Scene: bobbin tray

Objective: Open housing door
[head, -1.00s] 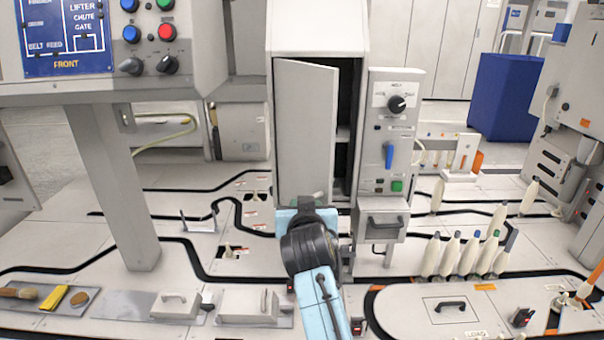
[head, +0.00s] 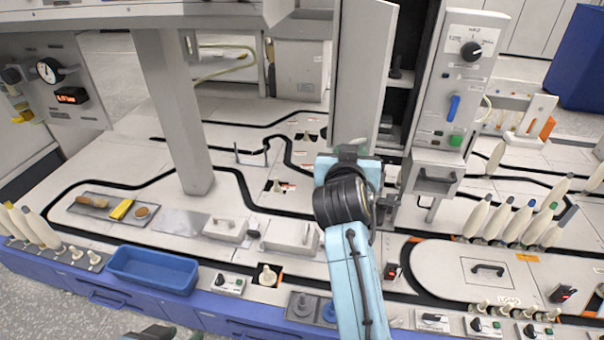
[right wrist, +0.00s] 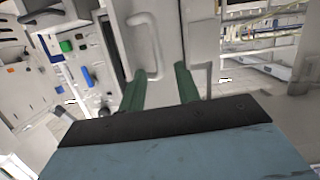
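The housing door (head: 362,70) is a pale grey panel that stands ajar, with a dark gap and the interior (head: 412,60) at its right. My right arm reaches up to the door's lower part. In the right wrist view, the door (right wrist: 170,30) carries a pale loop handle (right wrist: 147,45). My right gripper's green fingers (right wrist: 162,78) are apart, in front of the door near the handle's lower end. I cannot tell whether they touch it. My left gripper (head: 160,332) shows only as a dark, greenish piece at the bottom edge, and its opening is unclear.
A control panel (head: 461,85) with a knob, blue lever and green button stands right of the opening. White bobbins (head: 512,222) stand at the right. A grey post (head: 172,110) stands left. A blue bin (head: 152,270) sits at the front edge.

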